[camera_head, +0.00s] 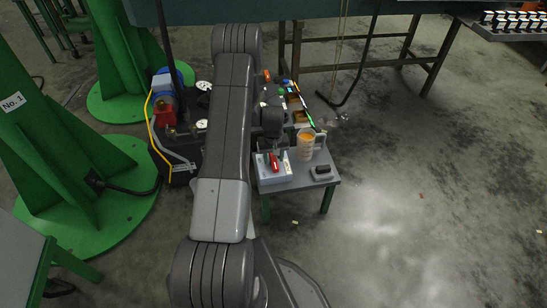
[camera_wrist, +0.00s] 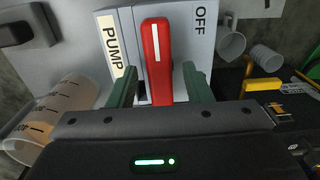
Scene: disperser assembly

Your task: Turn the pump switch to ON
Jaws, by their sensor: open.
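The pump switch is a red lever (camera_wrist: 157,55) on a light grey box (camera_wrist: 185,30) labelled PUMP and OFF, with a white line along the lever. In the wrist view the lever stands between the two green fingers of my gripper (camera_wrist: 160,88). The fingers are open, with a gap on each side of the lever. In the head view the grey box (camera_head: 277,180) sits on the small table (camera_head: 322,178), and the red lever (camera_head: 274,163) shows on it below my gripper. The ON marking is not visible.
A measuring jug with orange contents (camera_head: 306,146) stands close to the right of the box. A pump unit with a yellow hose (camera_head: 151,121) stands left of my arm.

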